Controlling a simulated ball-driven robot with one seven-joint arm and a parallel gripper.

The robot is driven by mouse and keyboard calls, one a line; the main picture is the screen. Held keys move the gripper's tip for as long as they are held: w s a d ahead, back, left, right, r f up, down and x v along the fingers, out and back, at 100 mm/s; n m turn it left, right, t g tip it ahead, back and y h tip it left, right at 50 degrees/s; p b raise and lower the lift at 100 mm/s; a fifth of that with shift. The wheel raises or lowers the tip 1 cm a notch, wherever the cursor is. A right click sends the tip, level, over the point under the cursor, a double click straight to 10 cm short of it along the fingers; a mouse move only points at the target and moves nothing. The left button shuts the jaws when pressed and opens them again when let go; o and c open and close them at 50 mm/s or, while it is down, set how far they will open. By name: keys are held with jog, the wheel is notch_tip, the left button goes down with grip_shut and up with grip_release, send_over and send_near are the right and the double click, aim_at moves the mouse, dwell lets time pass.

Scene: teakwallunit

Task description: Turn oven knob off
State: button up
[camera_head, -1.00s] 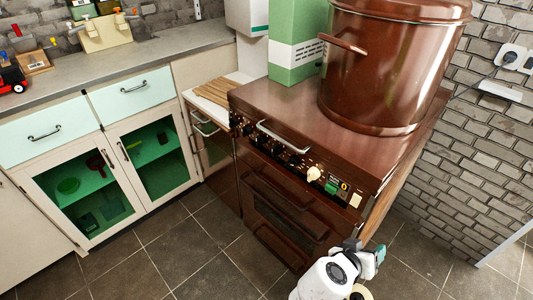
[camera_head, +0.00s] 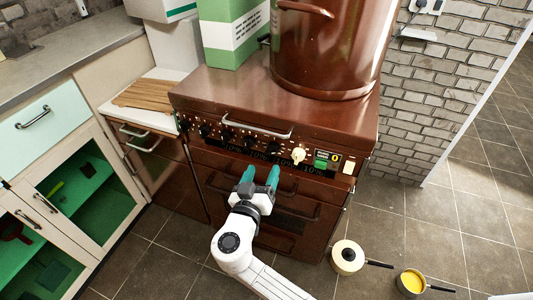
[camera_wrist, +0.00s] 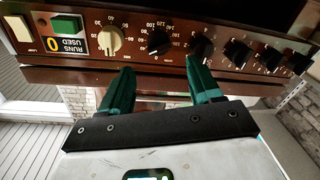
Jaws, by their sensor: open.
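The brown oven (camera_head: 275,110) has a control panel (camera_head: 220,145) along its front with several black knobs and one cream knob (camera_head: 298,155). In the wrist view the cream knob (camera_wrist: 109,40) is at the left with numbers around it. A black knob (camera_wrist: 158,42) beside it shows between and beyond my fingertips; another black knob (camera_wrist: 200,46) is just past the right finger. Which knob is the oven's is not clear. My gripper (camera_head: 260,172) is open and empty, with green fingers pointing at the panel from just below it. It also shows in the wrist view (camera_wrist: 160,66); contact cannot be told.
A metal rail (camera_head: 255,128) runs above the knobs. A large brown pot (camera_head: 330,50) and a green box (camera_head: 225,40) stand on the oven top. Two pans, one cream (camera_head: 347,257) and one yellow inside (camera_head: 411,282), are on the floor at right. Cabinets (camera_head: 70,190) stand at left.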

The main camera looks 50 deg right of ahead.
aim_at(271, 153)
jog(key=x, duration=0.7)
jog(key=shift+d+p, duration=0.2)
jog(key=shift+p, duration=0.1)
jog(key=c, duration=1)
